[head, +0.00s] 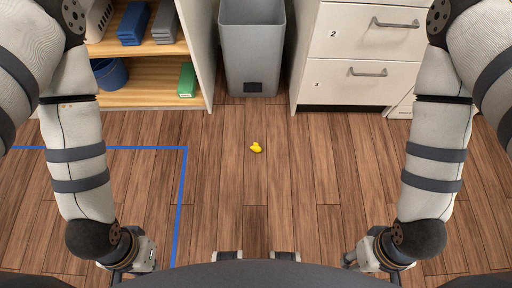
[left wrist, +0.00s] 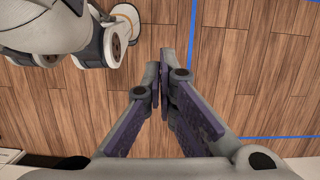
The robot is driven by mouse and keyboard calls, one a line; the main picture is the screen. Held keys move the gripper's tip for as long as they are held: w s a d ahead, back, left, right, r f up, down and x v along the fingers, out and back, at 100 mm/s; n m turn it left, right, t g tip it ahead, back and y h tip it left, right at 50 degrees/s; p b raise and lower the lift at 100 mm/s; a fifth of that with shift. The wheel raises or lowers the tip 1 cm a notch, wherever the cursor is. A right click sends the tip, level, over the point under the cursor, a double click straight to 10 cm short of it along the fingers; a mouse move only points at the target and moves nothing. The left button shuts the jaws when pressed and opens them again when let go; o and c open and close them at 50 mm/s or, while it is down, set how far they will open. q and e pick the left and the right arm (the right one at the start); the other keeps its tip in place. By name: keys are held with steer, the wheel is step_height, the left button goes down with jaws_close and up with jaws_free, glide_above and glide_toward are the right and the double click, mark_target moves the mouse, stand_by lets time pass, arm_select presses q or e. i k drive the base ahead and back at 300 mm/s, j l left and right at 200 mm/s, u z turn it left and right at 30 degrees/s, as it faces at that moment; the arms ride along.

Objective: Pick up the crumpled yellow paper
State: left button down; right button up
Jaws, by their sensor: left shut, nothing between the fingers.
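The crumpled yellow paper (head: 256,147) is a small bright lump on the wooden floor, near the middle of the head view and in front of the grey bin. It does not show in the left wrist view. My left gripper (left wrist: 162,82) is shut and empty above bare floor in the left wrist view. In the head view, my left arm ends at the lower left and my right arm at the lower right, both well apart from the paper. The right gripper's fingertips are not clearly shown.
A grey bin (head: 252,50) stands behind the paper. A wooden shelf (head: 140,77) with blue and green items is at the left, and a white drawer cabinet (head: 360,50) at the right. Blue tape (head: 182,190) marks the floor at the left. The floor around the paper is clear.

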mark_target(255, 148)
steer(key=i+z, duration=0.2)
steer(key=z, duration=0.15)
steer(key=i+z, duration=0.15)
steer(key=z, duration=0.2)
steer(key=i+j+z, duration=0.15)
steer(key=z, duration=0.2)
